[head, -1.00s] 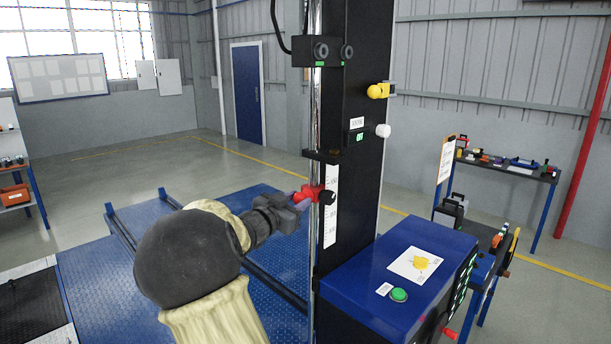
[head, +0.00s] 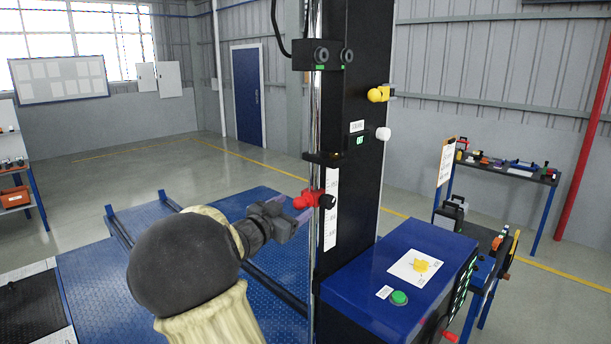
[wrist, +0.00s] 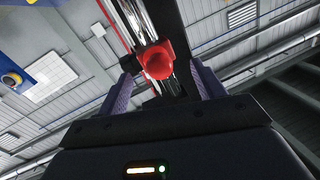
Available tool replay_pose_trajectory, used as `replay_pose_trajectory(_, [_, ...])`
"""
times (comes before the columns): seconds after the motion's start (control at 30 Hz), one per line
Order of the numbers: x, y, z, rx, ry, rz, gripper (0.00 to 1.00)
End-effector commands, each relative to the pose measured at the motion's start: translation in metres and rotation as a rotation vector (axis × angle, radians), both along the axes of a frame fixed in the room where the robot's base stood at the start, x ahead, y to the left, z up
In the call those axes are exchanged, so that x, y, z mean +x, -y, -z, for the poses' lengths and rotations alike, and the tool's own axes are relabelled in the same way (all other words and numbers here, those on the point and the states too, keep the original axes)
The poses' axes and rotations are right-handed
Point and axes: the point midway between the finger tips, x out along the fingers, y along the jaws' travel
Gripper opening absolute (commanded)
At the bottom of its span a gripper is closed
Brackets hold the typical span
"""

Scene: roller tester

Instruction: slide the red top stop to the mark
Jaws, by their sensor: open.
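The red top stop (head: 309,199) sits on the vertical chrome rod at the left side of the black column, beside a white scale strip (head: 330,209) with printed marks. A black knob (head: 327,201) shows at its right. In the wrist view the stop's round red end (wrist: 157,62) lies between and beyond my two purple-grey fingers. Which line on the strip is the mark is too small to tell.
A black bracket (head: 322,158) juts from the column just above the stop. A blue cabinet (head: 397,285) with a green button (head: 399,298) stands at the column's right foot. A blue ramp platform (head: 262,255) lies below my arm. Open floor is behind.

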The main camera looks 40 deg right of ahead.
Motion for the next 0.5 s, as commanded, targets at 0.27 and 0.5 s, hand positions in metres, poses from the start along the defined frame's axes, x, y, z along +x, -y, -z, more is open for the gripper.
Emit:
replay_pose_trajectory(0.27, [-0.005, -0.018, -0.001, 0.001, 0.000, -0.001, 0.68])
replay_pose_trajectory(0.5, [-0.009, -0.033, -0.001, 0.000, 0.001, -0.001, 0.68])
